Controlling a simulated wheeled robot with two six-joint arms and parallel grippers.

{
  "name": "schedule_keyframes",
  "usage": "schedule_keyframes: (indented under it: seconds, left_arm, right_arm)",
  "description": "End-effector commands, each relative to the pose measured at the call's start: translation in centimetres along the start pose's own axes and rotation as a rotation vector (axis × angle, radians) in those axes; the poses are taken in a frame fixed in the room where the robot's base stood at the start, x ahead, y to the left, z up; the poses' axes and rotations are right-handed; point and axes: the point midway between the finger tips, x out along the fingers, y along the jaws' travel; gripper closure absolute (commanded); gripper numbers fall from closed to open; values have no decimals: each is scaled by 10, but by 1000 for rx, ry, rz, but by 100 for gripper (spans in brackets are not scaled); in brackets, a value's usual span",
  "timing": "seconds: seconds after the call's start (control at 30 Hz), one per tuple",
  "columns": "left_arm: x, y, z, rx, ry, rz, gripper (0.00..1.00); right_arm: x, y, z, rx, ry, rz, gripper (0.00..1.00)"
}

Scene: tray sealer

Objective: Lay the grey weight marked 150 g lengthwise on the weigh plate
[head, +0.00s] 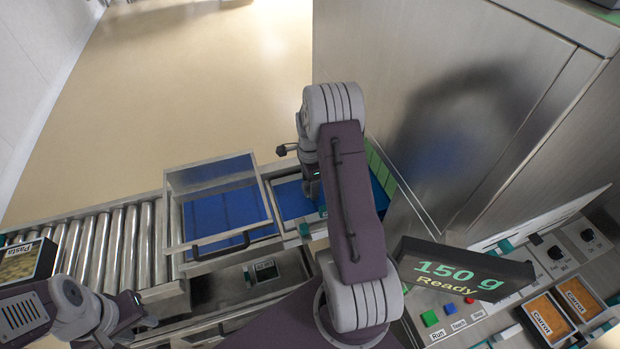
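A small grey block with a dark label (264,269) lies by a dark recess (225,290) in front of the conveyor. Its label is too small to read, so I cannot tell if it is the 150 g weight. I cannot clearly make out the weigh plate.
A clear-lidded frame with a handle (220,246) covers part of the blue belt (290,199). Rollers (115,245) run left to a pasta tray (27,262). A steel cabinet (400,60) stands right. Carrot trays (546,318) and coloured buttons (430,318) are at lower right.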

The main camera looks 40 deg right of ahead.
Motion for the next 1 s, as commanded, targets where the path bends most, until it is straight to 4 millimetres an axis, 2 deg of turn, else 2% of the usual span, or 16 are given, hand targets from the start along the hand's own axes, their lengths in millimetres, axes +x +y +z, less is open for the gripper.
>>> schedule_keyframes:
  seconds: [0.07, 0.3, 0.5, 0.67, 1.0]
  left_arm:
    - [4, 0, 0, 0, 0, 0, 64]
    - [15, 0, 2, 0, 0, 0, 64]
    - [17, 0, 2, 0, 0, 0, 64]
    - [17, 0, 2, 0, 0, 0, 64]
    - [17, 0, 2, 0, 0, 0, 64]
  right_arm:
    - [-12, -2, 0, 0, 1, -7, 35]
    - [-74, -2, 0, 0, 1, -8, 35]
    - [-110, -1, 0, 0, 1, -4, 35]
    - [-119, 0, 0, 0, 0, -2, 35]
    - [-119, 0, 0, 0, 0, -1, 35]
